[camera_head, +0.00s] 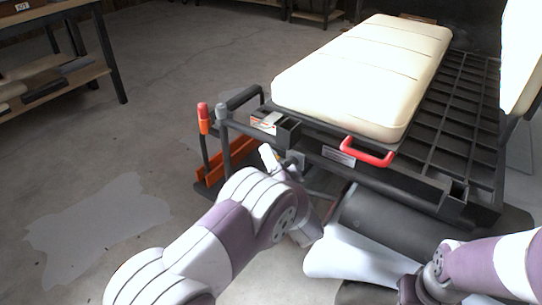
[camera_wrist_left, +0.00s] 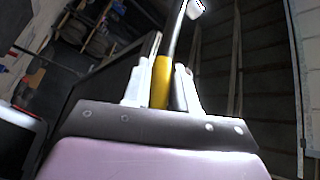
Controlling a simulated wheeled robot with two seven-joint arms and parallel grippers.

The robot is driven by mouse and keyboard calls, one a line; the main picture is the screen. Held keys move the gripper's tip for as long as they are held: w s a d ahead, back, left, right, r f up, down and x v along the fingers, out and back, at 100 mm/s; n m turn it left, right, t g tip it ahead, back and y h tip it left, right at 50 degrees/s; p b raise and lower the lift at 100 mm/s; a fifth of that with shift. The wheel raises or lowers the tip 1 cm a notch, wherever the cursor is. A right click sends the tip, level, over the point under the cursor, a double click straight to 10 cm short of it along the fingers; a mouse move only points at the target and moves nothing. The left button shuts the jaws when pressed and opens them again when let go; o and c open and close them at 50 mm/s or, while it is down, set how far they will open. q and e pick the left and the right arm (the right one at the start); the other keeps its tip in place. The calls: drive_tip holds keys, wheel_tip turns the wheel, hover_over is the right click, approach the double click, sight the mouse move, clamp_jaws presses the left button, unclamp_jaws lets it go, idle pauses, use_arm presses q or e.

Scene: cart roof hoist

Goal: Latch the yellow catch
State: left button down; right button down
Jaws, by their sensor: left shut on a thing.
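In the left wrist view a yellow piece (camera_wrist_left: 161,84), which looks like the yellow catch, sits between the two white fingers of my left gripper (camera_wrist_left: 160,90). A thin metal rod (camera_wrist_left: 176,32) runs up from it. My left gripper is shut on the yellow piece. In the head view the left gripper (camera_head: 281,161) is at the near left end of the dark cart frame (camera_head: 318,152), below its rail. There the yellow piece is hidden by the gripper and arm. My right arm comes in at the lower right, and its gripper does not show clearly.
A cream cushion (camera_head: 365,75) lies on the dark slatted rack (camera_head: 465,110). A red handle (camera_head: 367,152) juts from the near rail. A bench (camera_head: 60,75) is far left; the floor between is clear.

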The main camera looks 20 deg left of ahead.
use_arm(q)
drive_tip(key=n+g+h+p, duration=0.1)
drive_tip(key=p, duration=0.2)
drive_tip(key=f+n+g+h+p, duration=0.1)
drive_tip(key=p, duration=0.3)
drive_tip(key=d+n+g+p, duration=0.1)
drive_tip(key=p, duration=0.3)
drive_tip(key=shift+s+d+f+g+h, duration=0.1)
drive_tip(key=shift+s+f+g+h, duration=0.2)
drive_tip(key=shift+g+h, duration=0.1)
drive_tip(key=shift+s+d+f+n+g+h+p, duration=0.25)
drive_tip(key=shift+d+f+n+g+h+p, duration=0.4)
drive_tip(key=shift+h+p, duration=0.85)
drive_tip(key=shift+s+d+f+n+g+h+p, duration=0.3)
drive_tip(key=shift+d+f+n+g+h+p, duration=0.45)
drive_tip(key=shift+p, duration=1.2)
drive_tip(key=shift+s+d+f+n+g+h+p, duration=0.4)
drive_tip(key=shift+d+g+h+p, duration=0.45)
drive_tip(key=shift+h+p, duration=0.75)
drive_tip(key=shift+w, duration=0.15)
drive_tip(key=c, duration=1)
unclamp_jaws()
drive_tip(key=shift+r, duration=0.1)
